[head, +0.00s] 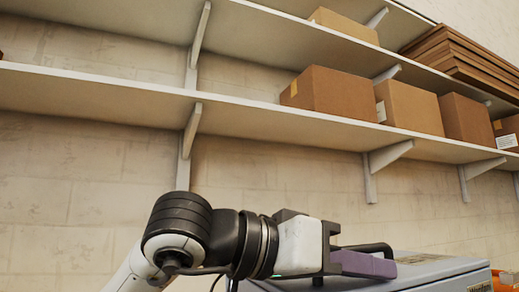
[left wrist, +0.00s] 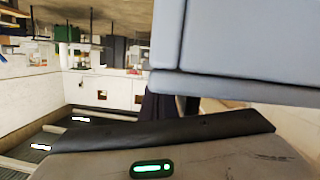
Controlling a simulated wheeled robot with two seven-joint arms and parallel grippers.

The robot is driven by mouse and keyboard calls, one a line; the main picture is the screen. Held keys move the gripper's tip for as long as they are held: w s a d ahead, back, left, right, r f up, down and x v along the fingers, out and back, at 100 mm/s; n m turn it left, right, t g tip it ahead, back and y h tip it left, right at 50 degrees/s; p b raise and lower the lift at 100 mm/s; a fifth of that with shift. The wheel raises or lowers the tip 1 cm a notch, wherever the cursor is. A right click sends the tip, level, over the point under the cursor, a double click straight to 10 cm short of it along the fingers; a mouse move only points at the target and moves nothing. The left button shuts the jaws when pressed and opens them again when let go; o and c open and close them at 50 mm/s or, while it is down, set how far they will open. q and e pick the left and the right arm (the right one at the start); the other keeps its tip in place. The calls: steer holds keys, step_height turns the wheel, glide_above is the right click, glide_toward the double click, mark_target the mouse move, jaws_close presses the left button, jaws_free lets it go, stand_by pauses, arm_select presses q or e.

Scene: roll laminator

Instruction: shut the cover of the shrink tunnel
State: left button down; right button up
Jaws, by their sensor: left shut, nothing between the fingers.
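The shrink tunnel is partly in the head view at the bottom right, where its grey-blue top, which I take for the cover (head: 432,272), shows. A black handle (head: 372,246) shows at its near left side. My left gripper (head: 376,265), with purple fingers, is shut and empty beside the handle; I cannot tell whether it touches. In the left wrist view a grey-blue panel of the machine (left wrist: 240,45) fills the upper right, close to the dark fingers (left wrist: 168,107). How far the cover stands open cannot be told. My right gripper is out of view.
Wall shelves (head: 95,88) with brown cartons (head: 338,92) run above and behind the machine. An orange thing (head: 505,284) shows at the bottom right edge. The wall left of my arm is bare. The left wrist view shows open room in the distance.

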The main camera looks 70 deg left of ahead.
arm_select(q)
steer(key=shift+d+f, duration=0.2)
steer(key=shift+f, duration=0.5)
steer(key=shift+r, duration=0.15)
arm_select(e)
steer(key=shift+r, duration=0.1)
arm_select(q)
step_height(320, 180, up, 6)
steer(key=p, duration=0.5)
steer(key=shift+a, duration=0.15)
steer(key=shift+s+f+b, duration=0.15)
steer(key=shift+s+b, duration=0.25)
steer(key=shift+s, duration=0.15)
steer(key=shift+s+f+b, duration=0.15)
steer(key=shift+s+b, duration=0.25)
steer(key=shift+s, duration=0.15)
steer(key=v, duration=0.7)
steer(key=shift+s+r, duration=0.15)
steer(key=shift+r, duration=0.05)
steer(key=shift+s, duration=0.25)
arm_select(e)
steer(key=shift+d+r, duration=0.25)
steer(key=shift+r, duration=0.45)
arm_select(q)
steer(key=shift+w, duration=0.15)
